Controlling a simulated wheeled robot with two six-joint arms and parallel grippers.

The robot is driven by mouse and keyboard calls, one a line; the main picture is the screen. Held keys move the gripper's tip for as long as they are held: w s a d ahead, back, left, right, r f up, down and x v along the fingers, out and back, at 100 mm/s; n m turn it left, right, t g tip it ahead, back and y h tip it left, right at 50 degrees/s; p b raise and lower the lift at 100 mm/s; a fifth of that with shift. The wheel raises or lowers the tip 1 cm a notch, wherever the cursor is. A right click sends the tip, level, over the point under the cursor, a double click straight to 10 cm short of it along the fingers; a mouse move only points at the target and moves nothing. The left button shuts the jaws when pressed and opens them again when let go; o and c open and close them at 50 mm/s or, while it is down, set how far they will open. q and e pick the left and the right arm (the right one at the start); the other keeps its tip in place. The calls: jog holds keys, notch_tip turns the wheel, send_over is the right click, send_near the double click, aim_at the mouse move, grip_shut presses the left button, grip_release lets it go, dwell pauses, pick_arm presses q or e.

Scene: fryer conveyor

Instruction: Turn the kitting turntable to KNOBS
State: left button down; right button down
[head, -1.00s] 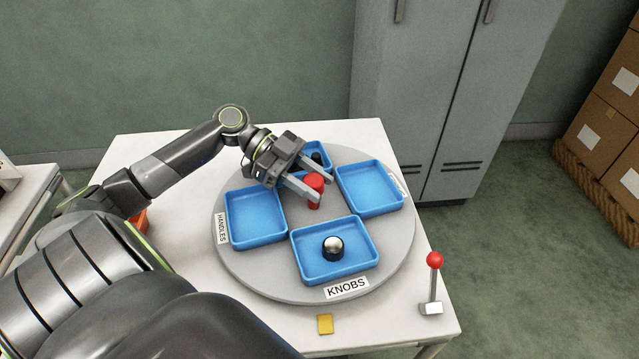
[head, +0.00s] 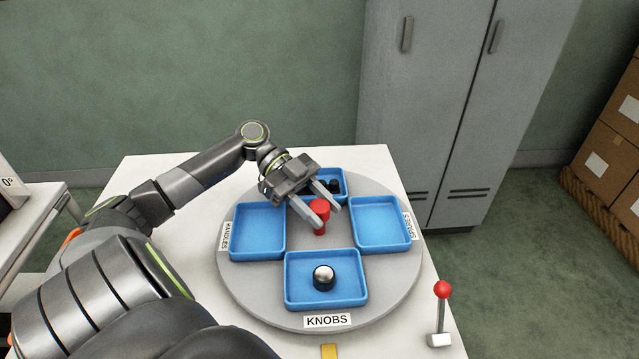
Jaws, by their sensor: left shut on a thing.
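The round grey turntable (head: 393,282) stands on the white table and carries several blue trays. The KNOBS label (head: 327,321) is at the front edge, in line with the yellow marker (head: 329,351) on the table. The KNOBS tray (head: 294,296) holds one black knob with a silver top (head: 323,277). The HANDLES tray (head: 257,232) is at the left and the SPARES tray (head: 381,224) at the right; both look empty. My left gripper (head: 322,217) is shut on the red post (head: 320,213) at the turntable's centre. My right gripper is not in view.
A back tray (head: 343,184) holds dark parts, partly hidden by my gripper. A red-knobbed lever (head: 441,312) stands at the table's front right corner. Grey cabinets (head: 430,110) stand behind; boxes (head: 606,150) are at the far right.

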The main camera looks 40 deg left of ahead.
pick_arm(q)
jog(key=c, duration=0.9)
grip_release()
jog(key=b+v, duration=0.1)
jog(key=v, duration=1.6)
jog(key=shift+a, duration=0.25)
